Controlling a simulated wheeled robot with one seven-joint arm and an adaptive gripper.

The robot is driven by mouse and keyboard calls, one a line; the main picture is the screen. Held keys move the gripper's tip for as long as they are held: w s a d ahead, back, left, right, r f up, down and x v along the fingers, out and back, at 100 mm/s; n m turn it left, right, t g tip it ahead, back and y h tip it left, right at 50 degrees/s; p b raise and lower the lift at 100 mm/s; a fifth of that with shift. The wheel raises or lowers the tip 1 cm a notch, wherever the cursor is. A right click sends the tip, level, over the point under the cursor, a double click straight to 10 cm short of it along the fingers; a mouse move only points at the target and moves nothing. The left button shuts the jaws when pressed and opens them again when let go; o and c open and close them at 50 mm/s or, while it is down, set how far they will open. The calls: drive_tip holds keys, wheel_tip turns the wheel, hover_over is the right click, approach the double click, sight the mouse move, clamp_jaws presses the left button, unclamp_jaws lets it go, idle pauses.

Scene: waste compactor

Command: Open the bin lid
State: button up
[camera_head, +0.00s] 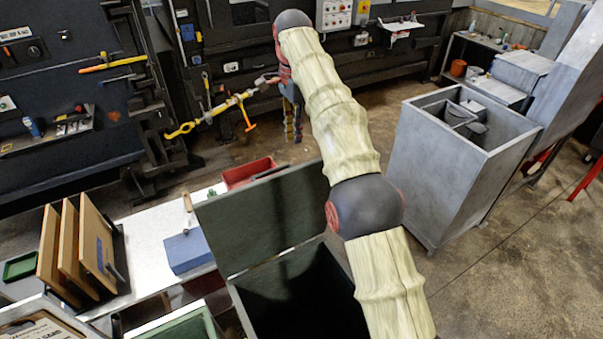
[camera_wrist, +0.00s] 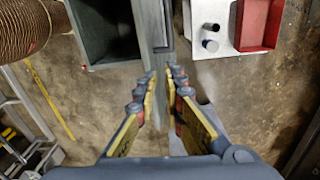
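The bin (camera_head: 295,295) is a dark green box in the lower middle of the head view, and its dark inside shows. Its lid (camera_head: 262,225) stands raised, roughly upright, along the bin's far side. The bin's dark opening (camera_wrist: 105,28) also shows at the upper left of the wrist view. The lid (camera_wrist: 150,25) is seen nearly edge-on beside it. My gripper (camera_head: 293,137) points down beyond the lid's upper right corner. In the wrist view my gripper (camera_wrist: 162,72) has its fingers apart, with the lid's end close to the fingertips. I cannot tell whether they touch.
A red box (camera_head: 248,171) and a white table (camera_head: 150,238) with a blue block (camera_head: 188,251) and wooden boards (camera_head: 72,250) stand left of the lid. A grey metal bin (camera_head: 440,170) stands at the right. The floor between is clear.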

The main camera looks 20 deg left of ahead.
drive_tip(key=shift+m+h, duration=0.3)
drive_tip(key=shift+m, duration=0.1)
drive_tip(key=d, duration=0.2)
drive_tip(key=d+b, duration=0.1)
drive_tip(key=d, duration=0.2)
drive_tip(key=d+f, duration=0.1)
drive_tip(key=d, duration=0.1)
drive_tip(key=shift+w+d+f+b, duration=0.1)
drive_tip(key=shift+w+d+b, duration=0.1)
drive_tip(key=shift+b, duration=0.2)
clamp_jaws()
drive_tip(key=w+d+f+m+t+y+b, duration=0.1)
drive_tip(key=w+d+f+t+b, duration=0.25)
drive_tip(key=d+f, duration=0.6)
drive_tip(key=w+d+f+t+y+b, duration=0.1)
drive_tip(key=w+d+f+t+b, duration=0.25)
drive_tip(key=d+f, duration=0.6)
drive_tip(key=n+t+y, duration=0.3)
drive_tip(key=t+y, duration=0.3)
drive_tip(key=y, duration=0.8)
approach(305, 168)
drive_tip(key=p+x, duration=0.3)
drive_tip(key=x, duration=0.4)
drive_tip(key=shift+p, duration=0.35)
